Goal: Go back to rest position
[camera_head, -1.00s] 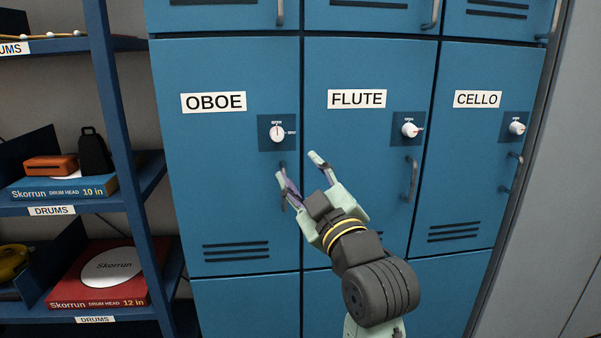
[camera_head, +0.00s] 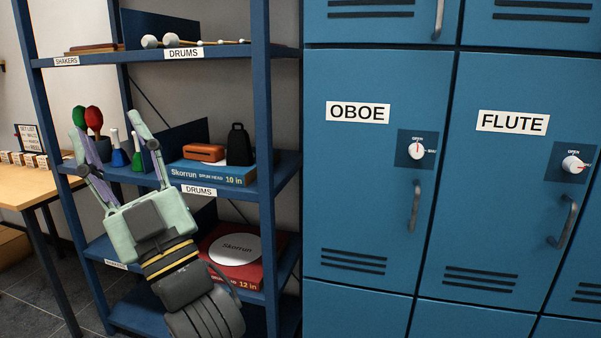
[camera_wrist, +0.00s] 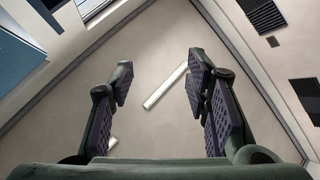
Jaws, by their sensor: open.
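My gripper (camera_head: 108,128) is open and empty, raised in front of the blue shelf unit at the left in the head view. Its two fingers point up and stand wide apart. In the wrist view the open fingers (camera_wrist: 158,85) have nothing between them, and the ceiling with a light strip (camera_wrist: 165,86) shows beyond. The oboe locker (camera_head: 350,180) and the flute locker (camera_head: 500,200) are closed, to the right of my gripper and apart from it.
The blue shelf unit (camera_head: 262,130) holds drum heads (camera_head: 215,172), an orange block (camera_head: 204,152), a black bell (camera_head: 239,145) and maracas (camera_head: 94,120). A wooden table (camera_head: 25,188) stands at the far left. The space before the lockers is clear.

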